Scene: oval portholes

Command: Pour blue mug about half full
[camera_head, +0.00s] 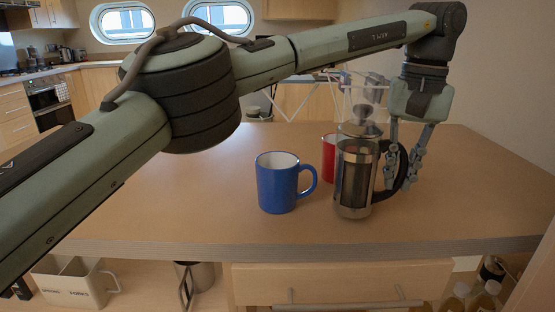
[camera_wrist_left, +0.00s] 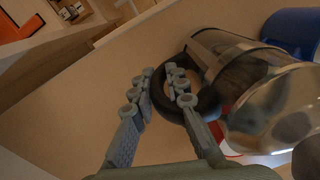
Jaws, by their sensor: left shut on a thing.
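The blue mug (camera_head: 277,190) stands upright on the wooden table, its handle to the right. Its rim shows a pale inside, and I cannot see any liquid level. A glass and metal French press (camera_head: 354,185) with dark contents stands upright just right of it, apart from it. My left gripper (camera_head: 402,175) is shut on the press's black loop handle from the right side. In the left wrist view, the fingers (camera_wrist_left: 163,88) are at the handle (camera_wrist_left: 207,104), and the blue mug (camera_wrist_left: 293,28) shows beyond the press. My right gripper is not in view.
A red mug (camera_head: 328,158) stands behind the press, partly hidden by it. The table (camera_head: 180,220) is clear left of the blue mug and at the right. My left arm spans above the table. A drying rack stands behind the table.

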